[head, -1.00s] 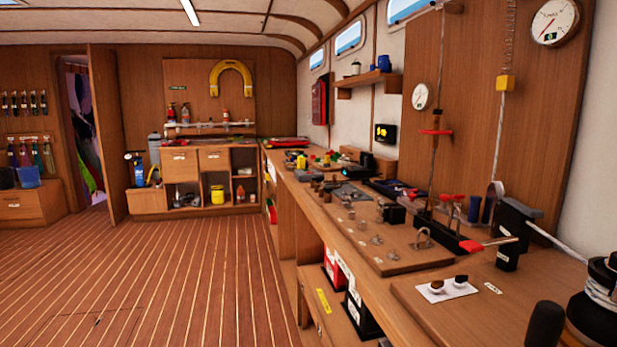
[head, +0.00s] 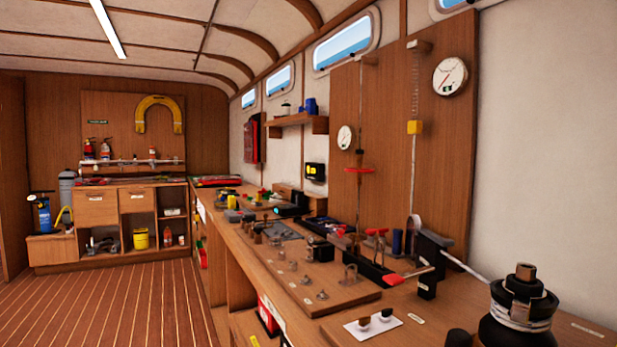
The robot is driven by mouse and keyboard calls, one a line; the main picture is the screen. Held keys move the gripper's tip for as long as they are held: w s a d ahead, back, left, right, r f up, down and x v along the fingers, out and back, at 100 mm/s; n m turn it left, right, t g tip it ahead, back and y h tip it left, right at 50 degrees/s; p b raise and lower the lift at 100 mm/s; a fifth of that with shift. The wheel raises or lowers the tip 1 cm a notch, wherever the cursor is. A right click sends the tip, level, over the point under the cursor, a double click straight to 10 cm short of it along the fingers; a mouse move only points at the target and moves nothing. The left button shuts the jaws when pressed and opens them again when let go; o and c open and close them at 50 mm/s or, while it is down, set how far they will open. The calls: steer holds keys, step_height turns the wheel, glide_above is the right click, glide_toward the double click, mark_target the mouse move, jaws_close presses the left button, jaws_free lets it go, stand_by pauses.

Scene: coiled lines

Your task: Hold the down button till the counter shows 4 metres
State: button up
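A white plate (head: 373,326) with two dark knob-like buttons lies on the bench near the bottom edge. The left button (head: 364,323) looks brownish and the right button (head: 386,313) black; I cannot read which is down. A round white dial (head: 450,76) with a red needle and a small dark window hangs on the wooden back panel. A black box with a yellow display (head: 315,172) is on the wall farther back. Which one is the counter, and its figures, I cannot tell.
A black winch drum (head: 520,312) wound with pale line stands right of the plate. A line runs from it to a black post. A red-handled lever (head: 400,275) stands behind the plate. The floor at left is clear.

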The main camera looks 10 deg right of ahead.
jaws_close()
stand_by(1.6)
